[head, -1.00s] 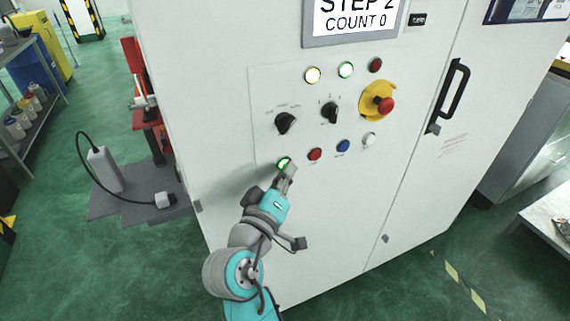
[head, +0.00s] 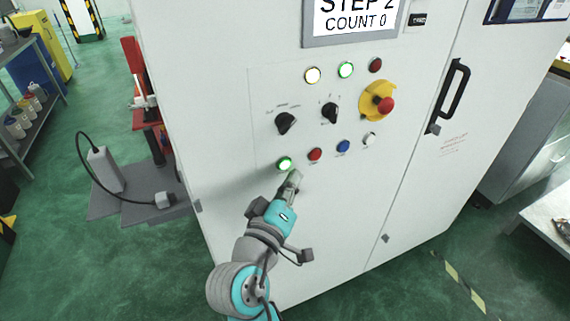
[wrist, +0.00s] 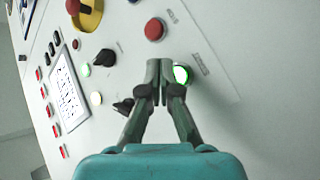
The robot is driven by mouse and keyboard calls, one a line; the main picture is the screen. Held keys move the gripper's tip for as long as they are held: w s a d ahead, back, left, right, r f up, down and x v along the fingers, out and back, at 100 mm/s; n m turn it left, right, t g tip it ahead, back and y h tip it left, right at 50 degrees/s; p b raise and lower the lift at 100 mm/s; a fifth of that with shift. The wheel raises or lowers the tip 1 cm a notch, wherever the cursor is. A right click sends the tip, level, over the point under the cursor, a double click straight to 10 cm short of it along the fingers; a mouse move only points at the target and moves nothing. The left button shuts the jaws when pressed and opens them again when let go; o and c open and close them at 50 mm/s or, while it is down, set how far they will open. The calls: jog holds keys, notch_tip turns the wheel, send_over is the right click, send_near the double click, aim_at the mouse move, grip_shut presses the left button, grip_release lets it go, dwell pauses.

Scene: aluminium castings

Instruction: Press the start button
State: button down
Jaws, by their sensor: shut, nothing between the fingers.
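The start button, which I take to be the lit green push button (head: 285,163), is at the lower left of the panel on the white cabinet. My gripper (head: 294,174) is shut and empty, just below and right of that button in the head view. In the wrist view the shut fingertips (wrist: 160,66) are left of the glowing green button (wrist: 181,75) and partly overlap its edge. A small gap seems to lie between the tips and the button; exact depth is hard to tell. The display (head: 351,20) reads STEP 2, COUNT 0.
Red (head: 315,154), blue (head: 343,146) and white (head: 369,139) buttons sit right of the green one. Two black selector knobs, lit lamps and a red emergency stop (head: 385,105) on a yellow plate are above. A black door handle (head: 450,95) stands out at right.

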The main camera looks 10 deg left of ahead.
jog(key=shift+s+d, duration=0.6)
jog(key=shift+s, duration=0.25)
jog(key=shift+s+d, duration=0.55)
jog(key=shift+s, duration=0.3)
jog(key=s+d+f+n+g+y, duration=0.1)
jog(key=s+d+f+y, duration=0.1)
jog(key=s+d+f, duration=0.45)
jog(key=s+d+f+g+y, duration=0.1)
jog(key=s+d+f+y, duration=0.15)
jog(key=f, duration=0.65)
jog(key=s+d+f+n+g+y, duration=0.1)
jog(key=s+d+f, duration=0.35)
jog(key=f, duration=0.35)
jog(key=s+d+r+m, duration=0.1)
jog(key=s+d+m, duration=0.3)
jog(key=s, duration=0.8)
jog(key=s+d+m+h, duration=0.1)
jog(key=s+d+m, duration=0.4)
jog(key=s, duration=0.7)
jog(key=shift+d+r+g, duration=0.25)
jog(key=shift+r+g, duration=0.05)
jog(key=shift+r, duration=0.05)
jog(key=shift+s+h, duration=0.1)
jog(key=shift+h, duration=0.15)
